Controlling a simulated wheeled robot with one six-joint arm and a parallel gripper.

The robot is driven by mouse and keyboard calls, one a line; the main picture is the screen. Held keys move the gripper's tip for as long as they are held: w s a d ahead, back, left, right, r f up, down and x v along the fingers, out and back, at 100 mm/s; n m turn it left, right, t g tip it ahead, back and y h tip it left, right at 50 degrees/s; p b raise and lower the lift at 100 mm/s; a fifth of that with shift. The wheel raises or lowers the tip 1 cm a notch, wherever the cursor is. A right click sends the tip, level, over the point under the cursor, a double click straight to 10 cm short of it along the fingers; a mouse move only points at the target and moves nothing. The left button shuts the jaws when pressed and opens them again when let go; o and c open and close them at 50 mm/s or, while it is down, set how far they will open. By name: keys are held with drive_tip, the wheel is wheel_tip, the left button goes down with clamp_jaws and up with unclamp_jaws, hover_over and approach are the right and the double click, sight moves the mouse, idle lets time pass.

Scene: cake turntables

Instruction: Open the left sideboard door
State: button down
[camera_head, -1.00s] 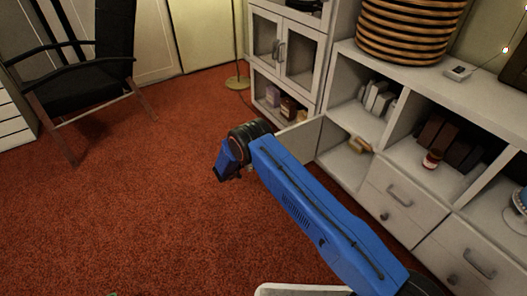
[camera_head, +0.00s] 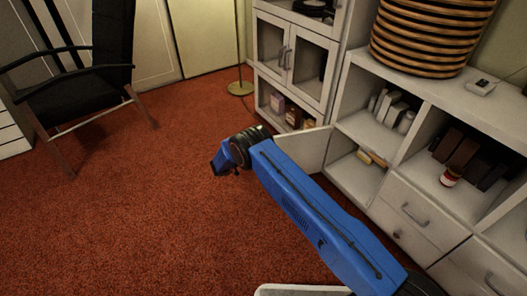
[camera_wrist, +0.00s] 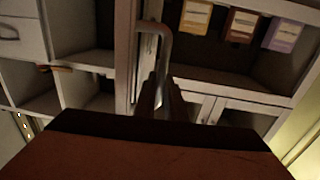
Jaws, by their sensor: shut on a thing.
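The left sideboard door (camera_head: 305,150) is a white panel that stands swung outward from the lower left compartment of the white sideboard (camera_head: 401,215). Part of it is hidden behind my blue arm in the head view. In the wrist view the door shows nearly edge-on (camera_wrist: 124,60), with a grey bar handle (camera_wrist: 152,28) on it. My gripper (camera_wrist: 162,88) is shut on this handle. In the head view my arm covers the handle and the fingertips.
A white cabinet with glass doors (camera_head: 289,62) stands behind the open door, with boxes and jars on its low shelf. A black armchair (camera_head: 85,80) is at the upper left. The red carpet (camera_head: 130,225) left of my arm is clear.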

drive_tip(key=c, duration=2.1)
unclamp_jaws()
drive_tip(key=v, duration=1.7)
drive_tip(key=shift+s+a, duration=0.1)
drive_tip(key=shift+s, duration=0.05)
